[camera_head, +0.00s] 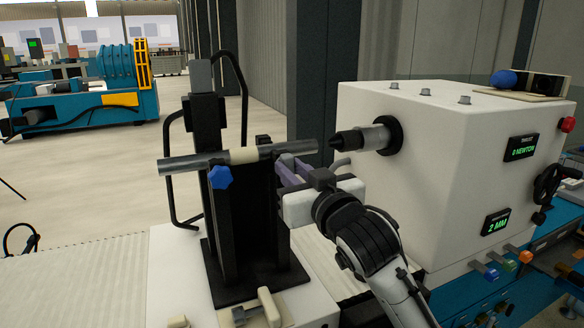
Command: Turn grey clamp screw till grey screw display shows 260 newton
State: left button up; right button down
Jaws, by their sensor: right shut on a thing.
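A grey steel bar (190,164) with a pale sleeve (243,156) lies across the top of a black stand (228,257). A blue star-shaped clamp screw (220,177) hangs under its left part. My right gripper (287,170) is under the bar's right part, its fingers shut on what seems to be the grey clamp screw; the fingers hide it. A display on the white machine housing reads 0 NEWTON (521,147); its small label is unreadable. A lower display reads 2 MM (496,222). My left gripper is not in view.
A dark-tipped spindle (362,138) sticks out of the white housing (430,175) just right of the bar's end. A beige handle (268,305) stands at the stand's foot.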

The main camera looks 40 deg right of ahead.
jog(key=shift+m+p, duration=0.4)
jog(key=shift+m, duration=1.5)
jog(key=c, duration=1.6)
grip_release()
jog(key=shift+s, duration=0.1)
